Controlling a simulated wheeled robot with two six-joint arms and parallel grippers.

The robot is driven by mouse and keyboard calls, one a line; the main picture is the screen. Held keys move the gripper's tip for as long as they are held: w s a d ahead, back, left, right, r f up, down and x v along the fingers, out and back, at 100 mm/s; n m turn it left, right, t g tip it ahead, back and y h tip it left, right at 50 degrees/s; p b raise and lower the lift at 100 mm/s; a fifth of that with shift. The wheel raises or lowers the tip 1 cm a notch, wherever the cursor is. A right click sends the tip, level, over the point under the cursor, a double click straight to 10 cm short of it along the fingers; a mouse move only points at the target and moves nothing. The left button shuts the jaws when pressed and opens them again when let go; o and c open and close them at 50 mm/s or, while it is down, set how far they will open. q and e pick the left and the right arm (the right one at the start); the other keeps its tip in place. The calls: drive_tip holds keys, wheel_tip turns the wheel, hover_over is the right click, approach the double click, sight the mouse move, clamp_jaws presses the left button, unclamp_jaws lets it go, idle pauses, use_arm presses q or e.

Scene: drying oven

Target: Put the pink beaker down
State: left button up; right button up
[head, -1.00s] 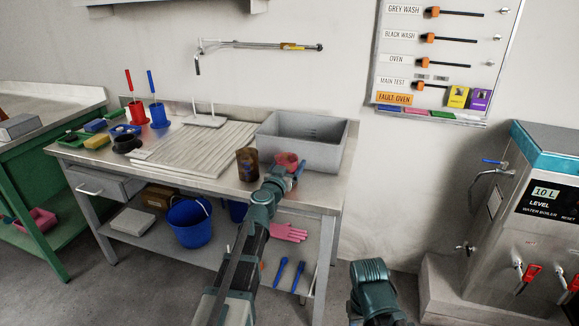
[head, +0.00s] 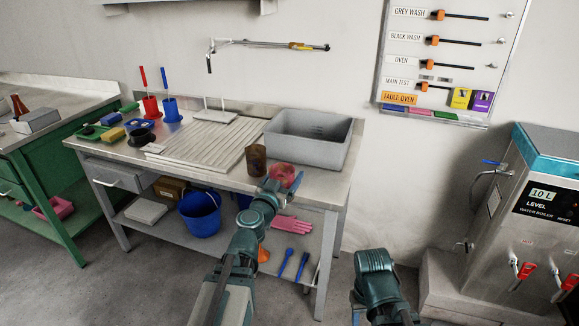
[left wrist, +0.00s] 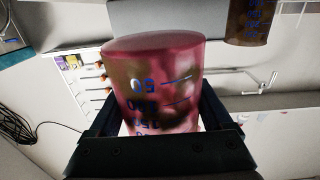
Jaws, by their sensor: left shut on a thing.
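The pink beaker (head: 284,173) is at the front right of the steel bench, in front of the grey basin. My left gripper (head: 281,184) is shut on it. In the left wrist view the pink beaker (left wrist: 155,85) sits between the two fingers, see-through with blue markings, and fills the middle. I cannot tell whether its base touches the bench top (head: 322,183). Of my right arm only a dark link shows at the bottom of the head view; its gripper is out of sight.
A brown beaker (head: 256,160) stands close left of the pink one. The grey basin (head: 305,150) is behind, the ribbed drainboard (head: 205,145) to the left. Red and blue holders (head: 170,110) stand at the back left. Bare bench top lies right of the pink beaker.

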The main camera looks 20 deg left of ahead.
use_arm(q)
drive_tip(key=shift+s, duration=0.45)
wheel_tip(320, 180, up, 20)
drive_tip(key=p, duration=2)
wheel_tip(320, 180, down, 20)
drive_tip(key=b, duration=2)
drive_tip(key=shift+w, duration=0.15)
